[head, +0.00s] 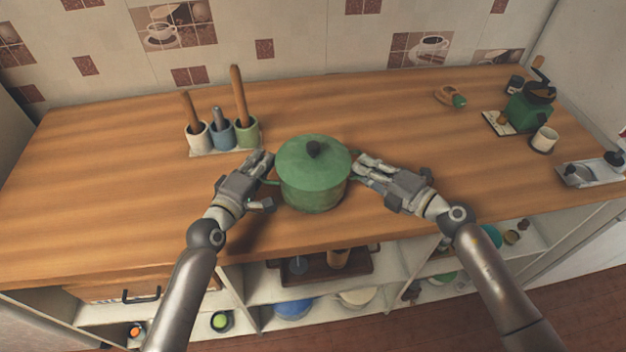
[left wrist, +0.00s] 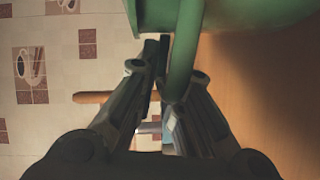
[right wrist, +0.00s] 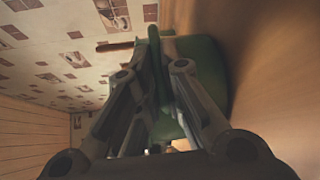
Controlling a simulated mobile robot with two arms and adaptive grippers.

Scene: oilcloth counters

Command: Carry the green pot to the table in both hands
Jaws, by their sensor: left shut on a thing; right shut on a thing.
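The green pot (head: 314,180), with its lid on and a dark knob on top, is upright over the wooden counter near its front edge. I cannot tell whether its base touches the counter. My left gripper (head: 268,172) is shut on the pot's left handle; the left wrist view shows the green handle (left wrist: 186,50) between its fingers (left wrist: 165,75). My right gripper (head: 356,170) is shut on the right handle, which shows in the right wrist view (right wrist: 155,60) between its fingers (right wrist: 160,65).
A green grinder (head: 530,108), a white cup (head: 544,138) and a tray (head: 592,173) are at the right. Open shelves (head: 390,268) lie below the counter (head: 100,170). The counter's left part is clear.

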